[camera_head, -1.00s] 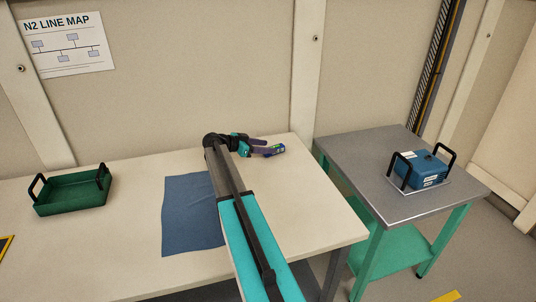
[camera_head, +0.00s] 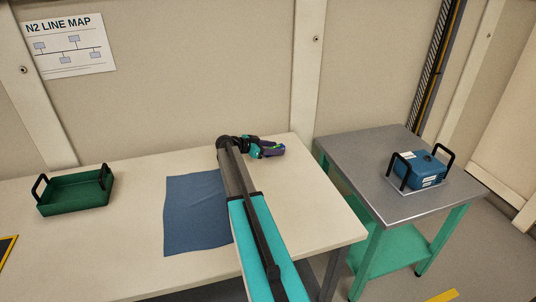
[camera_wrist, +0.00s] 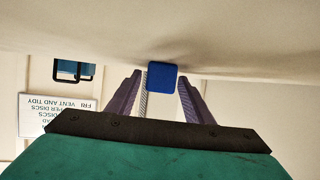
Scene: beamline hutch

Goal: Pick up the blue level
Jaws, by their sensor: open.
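The blue level (camera_wrist: 162,76) shows end-on in the wrist view as a blue square, lying against the pale bench top. In the head view only a small part of the level (camera_head: 280,147) shows, near the bench's back right; my gripper hides the rest. My gripper (camera_head: 272,150) is low at the level, with its purple fingers around or just short of it. In the wrist view the fingers of my gripper (camera_wrist: 160,84) are apart, one on each side of the blue end. I cannot tell whether either finger touches it.
A blue cloth (camera_head: 195,215) lies on the bench (camera_head: 125,240) beside my arm. A green tray with black handles (camera_head: 75,193) stands at the left. A grey side table (camera_head: 365,160) at the right holds a blue case (camera_head: 428,171). The wall is close behind.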

